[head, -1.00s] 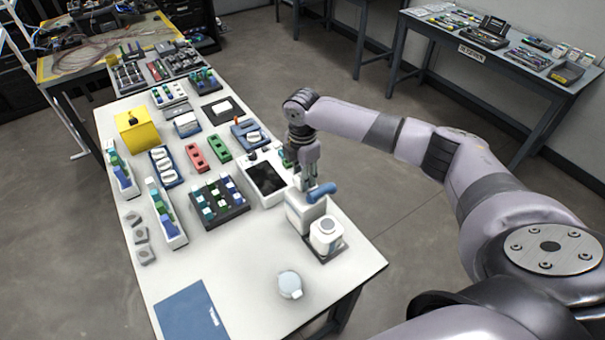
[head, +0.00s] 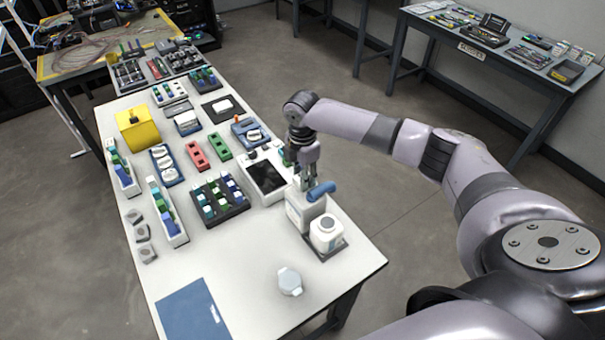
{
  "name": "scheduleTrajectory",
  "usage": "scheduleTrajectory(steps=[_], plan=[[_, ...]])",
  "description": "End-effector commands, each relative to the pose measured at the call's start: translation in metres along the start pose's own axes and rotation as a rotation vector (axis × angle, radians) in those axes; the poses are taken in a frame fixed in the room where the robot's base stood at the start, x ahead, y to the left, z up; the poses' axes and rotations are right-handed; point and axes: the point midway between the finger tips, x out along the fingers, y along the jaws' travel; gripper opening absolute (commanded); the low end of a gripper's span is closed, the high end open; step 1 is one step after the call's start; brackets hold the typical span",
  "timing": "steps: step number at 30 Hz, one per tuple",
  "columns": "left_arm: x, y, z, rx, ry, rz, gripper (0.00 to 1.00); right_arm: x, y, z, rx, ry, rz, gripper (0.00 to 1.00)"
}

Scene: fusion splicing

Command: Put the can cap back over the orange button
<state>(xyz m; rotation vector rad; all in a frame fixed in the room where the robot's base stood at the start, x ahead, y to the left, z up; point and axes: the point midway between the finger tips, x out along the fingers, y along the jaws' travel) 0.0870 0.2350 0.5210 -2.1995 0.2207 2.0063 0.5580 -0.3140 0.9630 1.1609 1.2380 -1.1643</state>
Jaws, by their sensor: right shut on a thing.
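My right gripper (head: 304,183) points down over the white box (head: 305,208) at the right side of the white table. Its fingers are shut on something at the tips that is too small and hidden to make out. A blue rounded piece (head: 322,189) shows just right of the fingertips, on or above the box; I cannot tell whether they touch. I cannot clearly pick out the can cap or the can. A small orange tip (head: 236,118) stands by a blue holder farther back; I cannot tell whether it is the button. My left gripper is out of view.
A white bottle (head: 326,234) stands on a dark base in front of the box. A pale round object (head: 290,282) and a blue mat (head: 193,312) lie near the front. A dark-screened device (head: 266,176) and block rack (head: 219,197) are to the left.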

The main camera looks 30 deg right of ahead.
Motion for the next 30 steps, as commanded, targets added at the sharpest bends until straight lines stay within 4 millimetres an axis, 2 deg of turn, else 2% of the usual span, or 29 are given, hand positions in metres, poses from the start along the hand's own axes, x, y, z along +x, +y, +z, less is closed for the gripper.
scheduleTrajectory(steps=[30], plan=[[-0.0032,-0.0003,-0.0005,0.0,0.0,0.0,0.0,0.0078,-0.0001,-0.0005,-0.001,0.0,-0.001,0.06]])
